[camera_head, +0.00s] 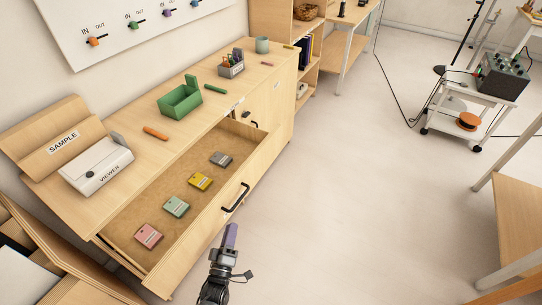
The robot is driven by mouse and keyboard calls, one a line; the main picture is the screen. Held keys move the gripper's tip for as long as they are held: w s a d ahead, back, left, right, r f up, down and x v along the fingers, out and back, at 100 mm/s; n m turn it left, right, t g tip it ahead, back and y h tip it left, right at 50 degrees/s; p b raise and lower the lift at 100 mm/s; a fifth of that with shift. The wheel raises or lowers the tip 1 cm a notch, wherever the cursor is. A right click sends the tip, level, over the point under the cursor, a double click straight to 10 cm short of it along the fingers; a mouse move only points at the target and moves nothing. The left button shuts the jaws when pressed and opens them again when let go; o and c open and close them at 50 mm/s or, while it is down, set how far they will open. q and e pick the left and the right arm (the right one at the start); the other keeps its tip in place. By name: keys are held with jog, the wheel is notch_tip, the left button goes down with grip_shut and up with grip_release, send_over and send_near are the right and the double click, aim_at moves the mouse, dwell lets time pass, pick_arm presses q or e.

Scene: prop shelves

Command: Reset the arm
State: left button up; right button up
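My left gripper (231,240) is at the bottom centre of the head view, in front of the open drawer's front panel and to the right of it. It is seen edge-on, with a narrow purple piece at its tip. I cannot tell whether this is a finger or a held thing. It appears clear of the drawer handle (235,197). My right gripper is not in view.
The open drawer (130,208) holds pink, mint, yellow and grey cartridges. Its cabinet top carries a white viewer (96,165), a green tray (180,101) and a pen holder (231,66). A cart (470,115) stands far right. The middle floor is clear.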

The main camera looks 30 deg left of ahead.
pick_arm(q)
jog(key=s+d+r+m+g+h+p, duration=0.2)
jog(key=s+d+r+m+g+h, duration=0.45)
jog(key=d+m, duration=0.4)
jog(key=s+m+g, duration=0.7)
jog(key=s+g, duration=0.2)
jog(key=s, duration=0.2)
notch_tip(320, 180, up, 38)
jog(key=p, duration=3.8)
jog(key=shift+s+d+h, duration=0.2)
jog(key=shift+s+h, duration=0.15)
jog(key=shift+s, duration=0.05)
